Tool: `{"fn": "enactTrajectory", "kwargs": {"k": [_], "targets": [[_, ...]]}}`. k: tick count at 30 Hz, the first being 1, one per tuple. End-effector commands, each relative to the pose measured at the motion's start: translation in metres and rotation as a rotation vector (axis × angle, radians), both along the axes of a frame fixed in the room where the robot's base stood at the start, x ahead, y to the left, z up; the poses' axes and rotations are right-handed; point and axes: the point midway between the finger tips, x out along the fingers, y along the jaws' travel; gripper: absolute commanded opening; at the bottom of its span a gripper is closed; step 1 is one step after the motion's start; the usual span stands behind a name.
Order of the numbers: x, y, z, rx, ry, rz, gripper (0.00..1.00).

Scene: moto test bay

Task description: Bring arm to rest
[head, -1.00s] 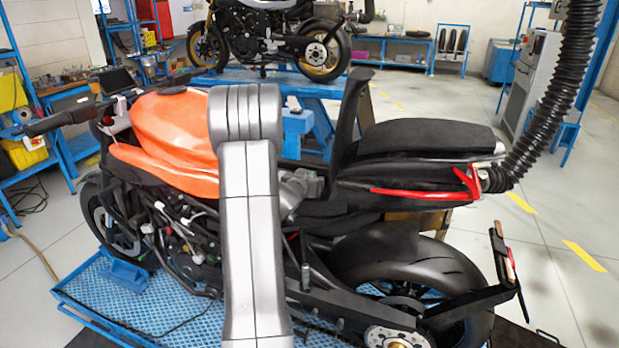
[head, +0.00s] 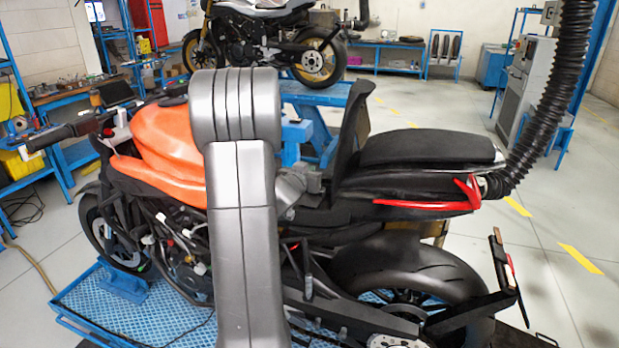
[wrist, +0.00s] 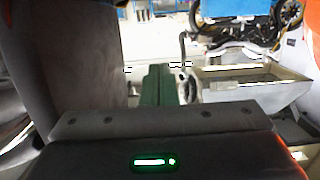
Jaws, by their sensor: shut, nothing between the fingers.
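My grey arm (head: 240,230) stands upright in the middle of the head view, in front of the motorcycle. Its thick rounded joint (head: 235,108) covers part of the orange tank. A smaller grey part of it shows at the right, beside the seat. In the wrist view the dark gripper body with a green light fills the bottom. The narrow grey-green fingers of my gripper (wrist: 158,75) stick out from it, together and empty. The fingers cannot be made out in the head view.
The motorcycle, with its orange tank (head: 165,140) and black seat (head: 430,147), stands on a blue lift (head: 75,300) close to my arm. A black hose (head: 560,100) hangs at the right. A blue shelf (head: 18,110) is at the left.

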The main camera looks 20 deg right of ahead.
Motion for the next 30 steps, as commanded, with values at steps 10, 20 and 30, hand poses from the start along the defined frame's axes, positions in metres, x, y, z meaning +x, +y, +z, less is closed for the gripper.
{"fn": "enactTrajectory", "kwargs": {"k": [10, 20, 30], "targets": [[-0.026, 0.018, 0.032, 0.001, 0.001, 0.001, 0.00], [-0.030, 0.021, 0.035, 0.000, 0.001, 0.001, 0.00], [-0.023, 0.016, 0.026, 0.000, 0.004, 0.000, 0.00]]}}
